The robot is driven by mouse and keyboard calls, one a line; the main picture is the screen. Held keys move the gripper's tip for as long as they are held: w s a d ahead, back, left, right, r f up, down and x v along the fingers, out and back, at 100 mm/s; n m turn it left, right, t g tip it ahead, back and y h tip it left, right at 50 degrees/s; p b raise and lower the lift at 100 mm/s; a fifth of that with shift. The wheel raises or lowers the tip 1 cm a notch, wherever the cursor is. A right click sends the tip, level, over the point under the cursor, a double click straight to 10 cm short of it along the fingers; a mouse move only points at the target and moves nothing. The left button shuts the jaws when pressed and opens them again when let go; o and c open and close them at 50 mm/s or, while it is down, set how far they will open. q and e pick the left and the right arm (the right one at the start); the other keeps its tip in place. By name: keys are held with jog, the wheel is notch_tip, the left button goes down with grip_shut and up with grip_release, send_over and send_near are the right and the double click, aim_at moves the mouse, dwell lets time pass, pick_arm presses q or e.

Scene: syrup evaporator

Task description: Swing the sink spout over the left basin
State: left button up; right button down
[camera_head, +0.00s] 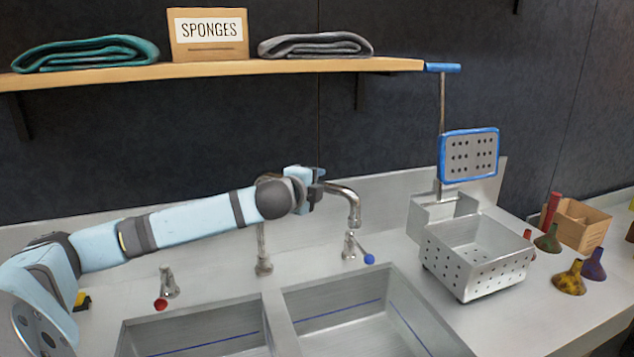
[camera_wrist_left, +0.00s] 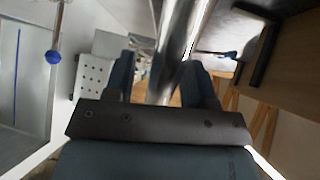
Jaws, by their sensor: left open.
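The chrome sink spout (camera_head: 345,192) rises from a post behind the divider between the basins and bends to the right. Its downturned end hangs on the right-basin side, near the blue-knobbed tap. The left basin (camera_head: 200,328) and right basin (camera_head: 345,300) lie in front. My left gripper (camera_head: 317,188) is at the spout's upper arm and covers part of it. In the left wrist view the spout tube (camera_wrist_left: 184,45) runs between the two open fingers of the gripper (camera_wrist_left: 163,82); whether either finger touches it is unclear. My right gripper is not in view.
A red-knobbed tap (camera_head: 168,285) stands behind the left basin, and a blue-knobbed tap (camera_head: 352,248) behind the right. A perforated metal basket (camera_head: 475,258) stands at the right. A wooden shelf (camera_head: 220,70) with cloths and a sponge box runs above.

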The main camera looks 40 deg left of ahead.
pick_arm(q)
jog(key=shift+w+a+f, duration=0.1)
jog(key=shift+w+f, duration=0.05)
jog(key=shift+w, duration=0.45)
grip_shut()
